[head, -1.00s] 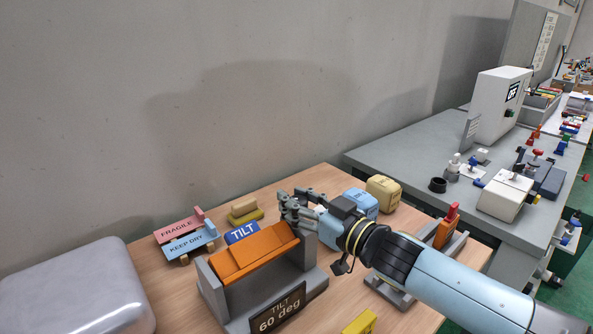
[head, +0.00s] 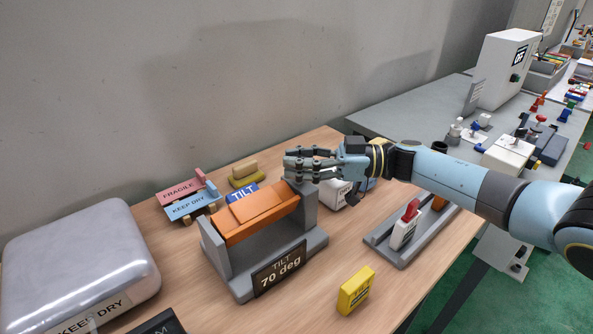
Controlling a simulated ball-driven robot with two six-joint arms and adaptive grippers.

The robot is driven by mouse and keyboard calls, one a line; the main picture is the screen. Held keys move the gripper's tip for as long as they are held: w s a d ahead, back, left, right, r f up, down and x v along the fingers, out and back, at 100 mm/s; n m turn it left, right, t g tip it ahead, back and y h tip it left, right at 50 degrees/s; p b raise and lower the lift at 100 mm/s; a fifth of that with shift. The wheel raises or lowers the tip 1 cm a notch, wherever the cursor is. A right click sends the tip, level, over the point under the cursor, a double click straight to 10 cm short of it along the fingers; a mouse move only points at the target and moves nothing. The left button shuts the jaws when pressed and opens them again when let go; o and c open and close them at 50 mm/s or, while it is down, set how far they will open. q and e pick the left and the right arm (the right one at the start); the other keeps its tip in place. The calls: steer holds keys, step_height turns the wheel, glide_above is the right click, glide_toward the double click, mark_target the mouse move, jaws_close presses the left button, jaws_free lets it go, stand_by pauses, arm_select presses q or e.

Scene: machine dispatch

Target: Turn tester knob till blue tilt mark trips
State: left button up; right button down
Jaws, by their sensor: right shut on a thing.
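The tilt tester (head: 218,262) is a grey frame with an orange cradle piece (head: 262,213) tilted between its uprights. Its sign (head: 279,272) reads "TILT 70 deg". A blue piece marked TILT (head: 241,194) shows just behind the orange part, partly covered by it; I cannot tell whether its mark has tripped. My right gripper (head: 290,166) is at the top of the tester's right upright, fingers pointing left, shut on what appears to be the knob, which the fingers hide. My left gripper is not in view.
A silver rounded case (head: 80,255) stands at left. Pink FRAGILE (head: 178,191) and blue KEEP DRY (head: 192,206) pieces lie behind the tester. A yellow box (head: 355,291) and a grey stand with a red-topped piece (head: 405,226) are at right. A grey bench (head: 400,120) lies beyond.

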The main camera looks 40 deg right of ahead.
steer(key=shift+d+n+g+y+b, duration=0.1)
steer(key=shift+n+g+y+b, duration=0.35)
steer(key=shift+g+b, duration=0.2)
steer(key=c, duration=0.9)
jaws_free()
steer(key=shift+s+d, duration=0.1)
steer(key=v, duration=1.2)
